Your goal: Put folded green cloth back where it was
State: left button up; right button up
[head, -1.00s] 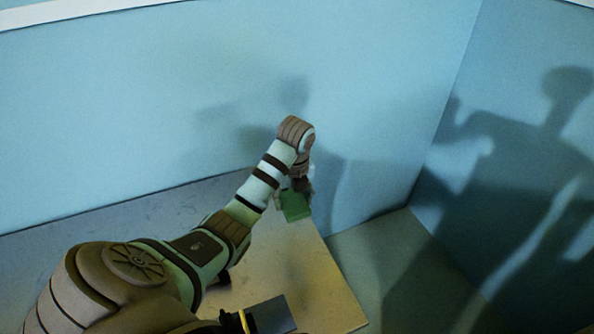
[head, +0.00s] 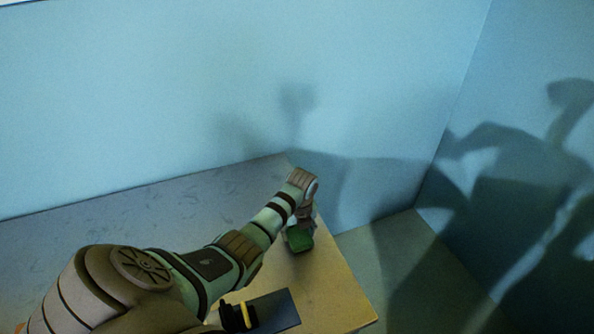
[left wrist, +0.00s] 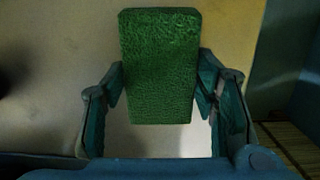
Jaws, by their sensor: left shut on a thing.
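The folded green cloth (head: 300,240) is at the far right part of the table, under the end of my left arm. In the left wrist view the cloth (left wrist: 160,65) is a thick green block with a rough surface, between the two fingers. My left gripper (head: 297,228) is shut on it, and in the left wrist view the fingers (left wrist: 160,88) press on its two sides. My arm partly hides the cloth in the head view. I cannot tell whether the cloth touches the table. My right gripper is not in view.
The table (head: 335,290) has its right edge close beside the cloth, with floor (head: 385,255) beyond. A dark flat slab (head: 277,308) and a black thing with a yellow band (head: 238,316) are nearer me. Blue walls (head: 150,90) stand behind and to the right.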

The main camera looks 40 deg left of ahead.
aim_at(299, 236)
pick_arm(q)
jog(key=shift+f, duration=0.1)
jog(key=o, duration=1.1)
jog(key=shift+r, duration=0.35)
jog(key=r+p, duration=0.1)
jog(key=r, duration=0.2)
jog(key=d+r+p, duration=0.1)
jog(key=r, duration=0.3)
jog(key=r+p, duration=0.1)
jog(key=r, duration=0.3)
jog(key=shift+s+d+r, duration=0.15)
jog(key=shift+s+r, duration=0.1)
jog(key=shift+s, duration=0.05)
